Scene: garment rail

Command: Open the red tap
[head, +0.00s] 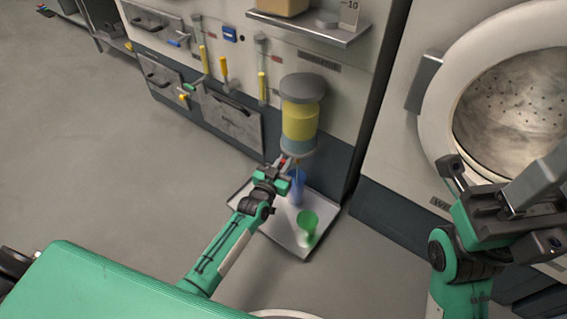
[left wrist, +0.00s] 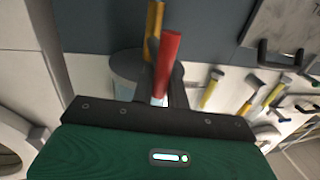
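The dispenser (head: 300,118), a grey-capped cylinder with yellow over blue-grey, is mounted on the cabinet front. The red tap (head: 283,161) shows small at its lower front, partly hidden by my left gripper (head: 284,168). In the left wrist view the red tap handle (left wrist: 168,58) stands between dark finger parts just beyond the palm. A yellow handle (left wrist: 153,30) is behind it. I cannot tell whether the fingers press on the red handle. My right gripper (head: 503,205) is at the right, away from the dispenser, with its finger gap unclear.
Several yellow-handled levers (head: 224,68) and drawers line the cabinet to the left. A shelf (head: 310,27) juts out above. A round drum door (head: 447,100) is at the right.

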